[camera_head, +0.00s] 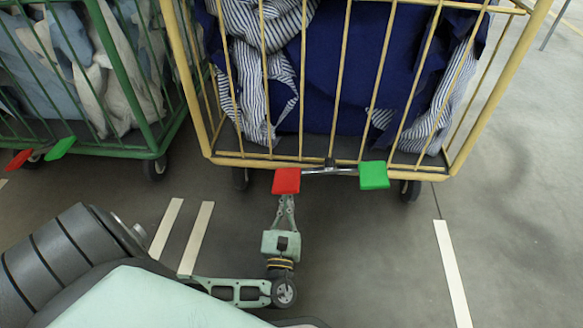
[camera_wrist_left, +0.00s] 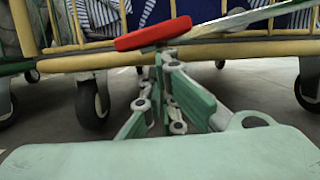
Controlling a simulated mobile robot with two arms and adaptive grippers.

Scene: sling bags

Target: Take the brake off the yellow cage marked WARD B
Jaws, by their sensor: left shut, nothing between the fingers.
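The yellow cage (camera_head: 230,160) stands ahead of me, loaded with blue and striped cloth; no WARD B marking shows. Its brake bar (camera_head: 330,170) crosses the lower front edge, with a red pedal (camera_head: 286,181) at the left end and a green pedal (camera_head: 373,175) at the right end. My left gripper (camera_head: 286,200) is shut and empty, its tips at the red pedal's near edge, partly hidden by it. In the left wrist view the red pedal (camera_wrist_left: 153,33) sits just above the fingers (camera_wrist_left: 160,62), and the bar slopes up to the right. I cannot tell whether they touch. My right gripper is out of view.
A green cage (camera_head: 150,140) with cloth stands at the left, with its own red pedal (camera_head: 18,159) and green pedal (camera_head: 60,148). Cage wheels (camera_head: 410,190) rest on the grey floor. White floor stripes (camera_head: 452,270) mark the floor. The floor at the right is clear.

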